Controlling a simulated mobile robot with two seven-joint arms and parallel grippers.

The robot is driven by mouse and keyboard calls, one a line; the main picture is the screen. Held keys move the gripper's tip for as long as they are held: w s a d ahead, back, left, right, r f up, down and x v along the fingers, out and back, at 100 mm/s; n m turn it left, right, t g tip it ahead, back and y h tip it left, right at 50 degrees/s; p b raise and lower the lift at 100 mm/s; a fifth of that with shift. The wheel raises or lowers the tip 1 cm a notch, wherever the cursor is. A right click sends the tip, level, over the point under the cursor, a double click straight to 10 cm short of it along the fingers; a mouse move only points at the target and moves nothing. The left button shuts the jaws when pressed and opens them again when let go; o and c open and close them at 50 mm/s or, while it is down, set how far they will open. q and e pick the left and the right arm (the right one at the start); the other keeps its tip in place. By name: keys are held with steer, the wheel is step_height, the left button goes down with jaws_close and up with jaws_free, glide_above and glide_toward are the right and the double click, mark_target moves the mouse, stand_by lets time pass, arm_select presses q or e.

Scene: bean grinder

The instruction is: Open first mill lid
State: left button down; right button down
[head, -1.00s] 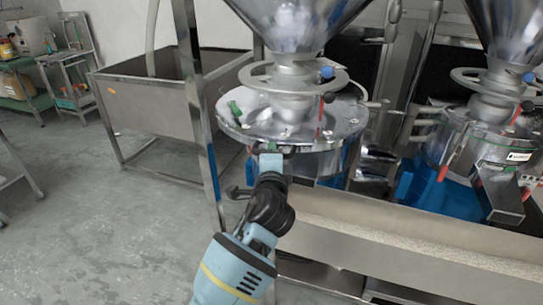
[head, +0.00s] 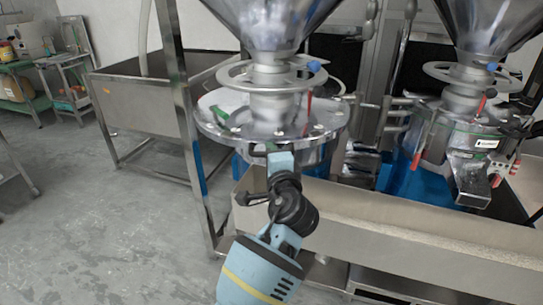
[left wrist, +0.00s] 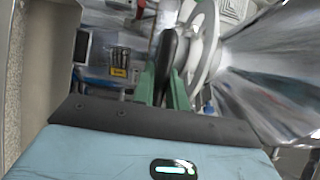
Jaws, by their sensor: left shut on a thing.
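The first mill is the left one, below a steel funnel (head: 272,22). Its round steel lid (head: 318,125) looks level, with a ring handwheel (head: 240,74) above it. My left gripper (head: 279,150) is at the lid's near edge, its blue palm hiding the fingers in the head view. In the left wrist view its green fingers (left wrist: 163,80) are shut on a dark bar-shaped handle (left wrist: 168,55). Whether the lid is raised at all I cannot tell. My right gripper cannot be made out.
A second mill (head: 462,135) with its own handwheel and a steel spout (head: 472,185) stands to the right. A long trough (head: 400,225) runs in front of both mills. A steel tank (head: 140,98) stands at left behind an upright post. The grey floor at left is clear.

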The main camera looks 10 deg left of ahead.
arm_select(q)
steer(key=shift+s+d, duration=0.1)
steer(key=shift+d, duration=0.05)
arm_select(e)
steer(key=shift+s+d, duration=0.1)
arm_select(q)
steer(key=c, duration=1.5)
jaws_free()
steer(key=shift+o, duration=0.2)
steer(key=shift+s, duration=0.1)
arm_select(e)
steer(key=shift+s+d+r, duration=0.1)
